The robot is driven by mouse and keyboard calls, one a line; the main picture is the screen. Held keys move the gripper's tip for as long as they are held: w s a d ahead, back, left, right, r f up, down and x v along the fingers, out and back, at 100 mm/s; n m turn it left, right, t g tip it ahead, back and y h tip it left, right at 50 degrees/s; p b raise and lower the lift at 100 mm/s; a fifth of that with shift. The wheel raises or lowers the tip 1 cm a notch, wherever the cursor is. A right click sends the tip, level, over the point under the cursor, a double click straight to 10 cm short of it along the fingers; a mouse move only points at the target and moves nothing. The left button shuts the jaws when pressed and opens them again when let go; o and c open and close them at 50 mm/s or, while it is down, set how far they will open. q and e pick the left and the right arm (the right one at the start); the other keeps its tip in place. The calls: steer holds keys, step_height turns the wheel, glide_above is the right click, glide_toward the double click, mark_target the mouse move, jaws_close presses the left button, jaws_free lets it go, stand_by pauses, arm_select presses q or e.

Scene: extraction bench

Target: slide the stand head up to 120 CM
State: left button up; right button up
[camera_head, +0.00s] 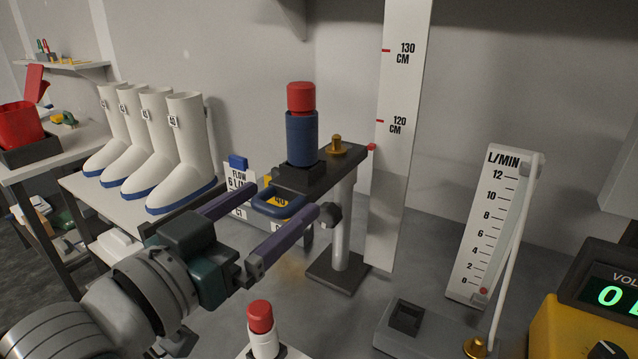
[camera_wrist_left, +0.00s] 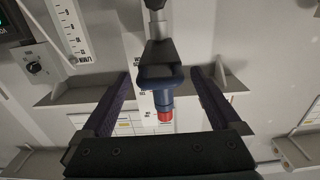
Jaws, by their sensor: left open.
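The stand head (camera_head: 318,177) is a dark block on a grey post, carrying a blue cylinder with a red cap and a brass knob. Its red pointer (camera_head: 372,147) is at the height scale (camera_head: 398,180), below the 120 CM mark. A blue loop handle (camera_head: 278,203) sticks out of the head's front. My left gripper (camera_head: 291,198) is open, its two fingers on either side of the handle. In the left wrist view the handle (camera_wrist_left: 160,78) lies between the spread fingers, apart from both. My right gripper is not in view.
A red-capped white bottle (camera_head: 262,330) stands below my left gripper. White boots (camera_head: 187,140) stand on a bench at left. A flow gauge (camera_head: 490,225) with a white tube and a yellow device (camera_head: 580,330) are at right. The wall is close behind the scale.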

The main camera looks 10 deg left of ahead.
arm_select(q)
steer(key=shift+w, duration=0.1)
jaws_close()
stand_by(0.8)
